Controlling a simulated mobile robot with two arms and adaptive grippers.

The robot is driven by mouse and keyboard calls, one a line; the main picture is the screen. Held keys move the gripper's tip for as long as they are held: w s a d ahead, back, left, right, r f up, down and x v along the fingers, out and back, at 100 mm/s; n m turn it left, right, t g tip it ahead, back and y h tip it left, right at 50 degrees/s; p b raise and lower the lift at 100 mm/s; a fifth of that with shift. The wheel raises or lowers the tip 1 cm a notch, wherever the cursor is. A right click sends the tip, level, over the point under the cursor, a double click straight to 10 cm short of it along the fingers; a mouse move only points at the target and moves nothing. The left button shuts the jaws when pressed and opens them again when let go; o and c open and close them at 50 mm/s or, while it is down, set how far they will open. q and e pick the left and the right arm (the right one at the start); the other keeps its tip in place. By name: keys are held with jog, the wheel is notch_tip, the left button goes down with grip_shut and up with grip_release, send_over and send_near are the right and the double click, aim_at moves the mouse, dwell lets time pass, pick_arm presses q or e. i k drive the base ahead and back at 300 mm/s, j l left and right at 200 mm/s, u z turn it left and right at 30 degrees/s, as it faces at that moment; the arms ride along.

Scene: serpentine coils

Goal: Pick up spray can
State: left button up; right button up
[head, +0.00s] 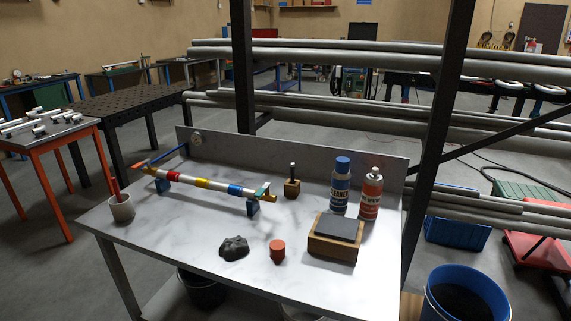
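Two can-like containers stand upright side by side at the back right of the metal workbench (180,233) in the head view. One is an orange-red can (371,195) with a pale top. The other is a dark blue container (340,187) with a blue cap and a label that seems to read "CLEANER". The orange-red one looks most like a spray can, but its label is too small to read surely. Neither of my grippers shows in the head view.
A wooden block with a dark top (335,238) sits just in front of the cans. A striped pipe on supports (205,183), a cup (122,208), a dark lump (234,248), a red cylinder (277,251) and a small wooden holder (292,188) share the bench. A black post (428,150) rises at right.

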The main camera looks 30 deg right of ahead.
aim_at(372, 186)
jog(key=z, duration=1.45)
jog(key=i+l+u, duration=0.1)
jog(key=l, duration=0.2)
jog(key=i+l+u, duration=0.1)
jog(key=i+l, duration=0.1)
jog(key=l, duration=0.1)
